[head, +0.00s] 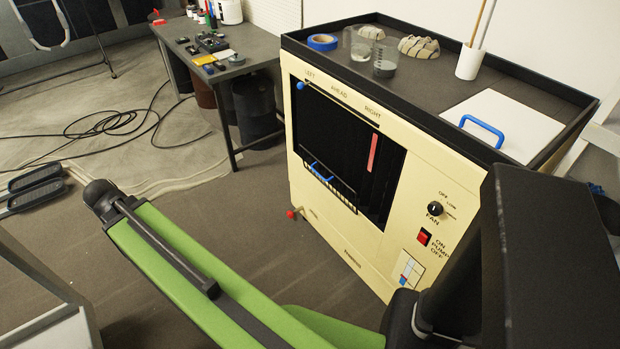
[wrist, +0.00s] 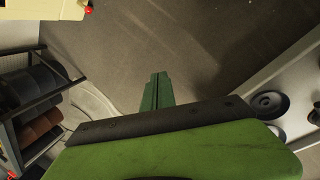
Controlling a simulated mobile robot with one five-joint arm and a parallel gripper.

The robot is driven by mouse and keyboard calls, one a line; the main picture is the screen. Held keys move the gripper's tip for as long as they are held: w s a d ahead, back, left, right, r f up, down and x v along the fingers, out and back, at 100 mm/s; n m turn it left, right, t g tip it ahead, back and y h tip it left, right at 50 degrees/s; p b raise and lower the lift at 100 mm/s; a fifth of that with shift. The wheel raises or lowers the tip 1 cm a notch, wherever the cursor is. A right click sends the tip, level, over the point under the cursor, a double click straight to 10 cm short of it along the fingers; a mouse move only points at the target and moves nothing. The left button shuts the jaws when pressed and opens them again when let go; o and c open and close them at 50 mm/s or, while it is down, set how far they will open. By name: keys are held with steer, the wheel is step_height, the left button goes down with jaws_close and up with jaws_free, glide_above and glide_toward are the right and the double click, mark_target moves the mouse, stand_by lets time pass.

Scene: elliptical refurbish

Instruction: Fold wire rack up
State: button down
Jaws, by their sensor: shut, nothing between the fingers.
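The black wire rack (head: 330,188) is at the lower edge of the dark opening in the cream machine (head: 370,255), in the head view. A blue handle (head: 320,171) is on it. The rack's exact angle is hard to tell. My gripper (wrist: 157,80) shows in the wrist view as green fingers closed together, empty, over bare floor. It is apart from the rack, which is out of the wrist view. Only the machine's cream corner (wrist: 40,8) shows there, at the top left. In the head view my arm crosses the foreground; the fingertips cannot be made out.
A red-ended tap (head: 293,213) sticks out low on the machine. The machine's top holds a blue tape roll (head: 322,42), beakers and a white lid (head: 490,125). A workbench (head: 215,65) stands behind left, with black cable (head: 100,125) on the floor. Floor before the machine is clear.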

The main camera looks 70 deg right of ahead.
steer(key=s+d+f+n+g+h+b, duration=0.15)
steer(key=s+d, duration=0.35)
steer(key=d, duration=0.6)
steer(key=s+d+f+n+h+b, duration=0.15)
steer(key=s+d, duration=0.35)
steer(key=d, duration=0.5)
steer(key=s+d+r+n+g+h+b, duration=0.25)
steer(key=s+d+n, duration=0.25)
steer(key=s+d, duration=1.05)
steer(key=s+d+r+b+x, duration=0.1)
steer(key=b+x, duration=0.5)
steer(key=x, duration=0.6)
steer(key=shift+s+d+r+g+y, duration=0.2)
steer(key=shift+s+d+g+y, duration=0.1)
steer(key=shift+g+y, duration=0.15)
steer(key=shift+w, duration=0.15)
